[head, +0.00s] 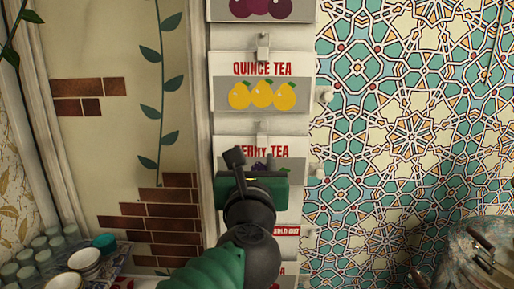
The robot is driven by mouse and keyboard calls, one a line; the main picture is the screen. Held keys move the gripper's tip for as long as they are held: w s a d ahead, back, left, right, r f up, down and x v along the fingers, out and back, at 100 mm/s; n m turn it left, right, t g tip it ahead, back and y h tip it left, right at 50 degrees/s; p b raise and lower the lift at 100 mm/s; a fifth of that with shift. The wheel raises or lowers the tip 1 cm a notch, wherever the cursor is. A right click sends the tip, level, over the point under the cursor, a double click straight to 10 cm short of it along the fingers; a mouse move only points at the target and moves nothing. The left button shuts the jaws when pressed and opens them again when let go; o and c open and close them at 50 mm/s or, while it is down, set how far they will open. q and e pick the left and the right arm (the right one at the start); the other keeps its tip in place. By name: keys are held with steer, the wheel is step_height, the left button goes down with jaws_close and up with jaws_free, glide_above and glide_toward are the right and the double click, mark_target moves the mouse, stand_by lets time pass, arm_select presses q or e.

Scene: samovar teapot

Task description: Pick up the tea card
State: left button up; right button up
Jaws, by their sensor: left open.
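Several tea cards hang in a column on a pale board. The quince tea card (262,68) hangs fully visible, with three yellow quinces. The berry tea card (295,150) hangs below it, partly hidden behind my left gripper. A card with purple fruit (262,10) is cut off at the top. A card marked sold out (288,230) is mostly hidden by my arm. My left gripper (258,168) is open, in front of the berry tea card. I cannot tell whether it touches the card. My right gripper is not in view.
Hooks and pegs (263,45) stick out from the board. A patterned tile wall (410,110) is at right. A shiny rounded object (475,262) stands at lower right. Cups and bowls (85,260) sit on a tray at lower left. A window frame (40,130) edges the left side.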

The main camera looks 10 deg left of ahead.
mark_target(265, 146)
arm_select(q)
steer(key=w+p, duration=0.1)
steer(key=w, duration=0.2)
steer(key=w+d+p, duration=0.1)
steer(key=w, duration=0.2)
steer(key=shift+d+r, duration=0.1)
steer(key=shift+d, duration=0.1)
steer(key=w, duration=0.1)
steer(key=w+a+p, duration=0.1)
steer(key=w, duration=0.1)
steer(key=shift+w+a, duration=0.1)
steer(key=shift+a, duration=0.5)
steer(key=shift+d, duration=0.1)
steer(key=c, duration=0.4)
steer(key=shift+d, duration=0.55)
jaws_close()
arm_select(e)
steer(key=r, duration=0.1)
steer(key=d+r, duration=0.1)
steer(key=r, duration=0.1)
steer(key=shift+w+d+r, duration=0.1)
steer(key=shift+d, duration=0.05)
